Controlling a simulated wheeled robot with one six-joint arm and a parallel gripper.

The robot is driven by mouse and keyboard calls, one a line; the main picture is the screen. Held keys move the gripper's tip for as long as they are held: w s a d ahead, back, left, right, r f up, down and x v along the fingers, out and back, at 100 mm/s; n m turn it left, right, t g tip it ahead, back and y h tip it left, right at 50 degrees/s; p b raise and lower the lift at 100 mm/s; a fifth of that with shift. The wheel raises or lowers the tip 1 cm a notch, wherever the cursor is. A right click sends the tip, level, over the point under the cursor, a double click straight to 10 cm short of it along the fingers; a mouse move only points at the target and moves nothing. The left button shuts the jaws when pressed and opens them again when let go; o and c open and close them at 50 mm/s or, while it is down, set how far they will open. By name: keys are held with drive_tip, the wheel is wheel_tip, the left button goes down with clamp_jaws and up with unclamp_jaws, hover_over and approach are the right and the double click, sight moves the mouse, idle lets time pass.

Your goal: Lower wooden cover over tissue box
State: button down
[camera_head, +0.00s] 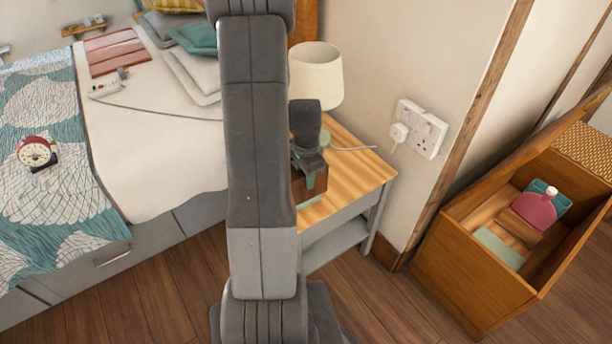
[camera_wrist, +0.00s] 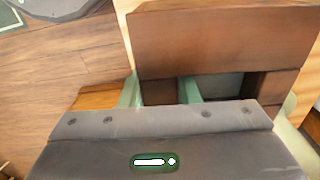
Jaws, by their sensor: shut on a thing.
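The brown wooden cover (camera_head: 299,190) is at the nightstand, partly behind my arm in the head view. In the wrist view the cover (camera_wrist: 225,38) shows a broad flat brown face and a darker part nearer my gripper. My gripper (camera_head: 311,178) is shut on the cover, with its pale green fingers (camera_wrist: 160,92) on either side of a dark brown part. A grey-green patch shows right of the fingers; I cannot tell whether it is the tissue box. The tissue box is not clearly seen, and I cannot tell whether the cover touches the tabletop.
The nightstand (camera_head: 352,180) has a striped wooden top and a lamp (camera_head: 316,75) at its back. A plugged-in socket (camera_head: 421,129) is on the wall to the right. The bed (camera_head: 150,150) is on the left. A wooden chest (camera_head: 470,270) stands open at the right.

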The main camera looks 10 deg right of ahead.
drive_tip(key=shift+f, duration=0.4)
drive_tip(key=shift+s+f+b, duration=0.1)
drive_tip(key=shift+f+b, duration=0.05)
drive_tip(key=shift+b, duration=0.25)
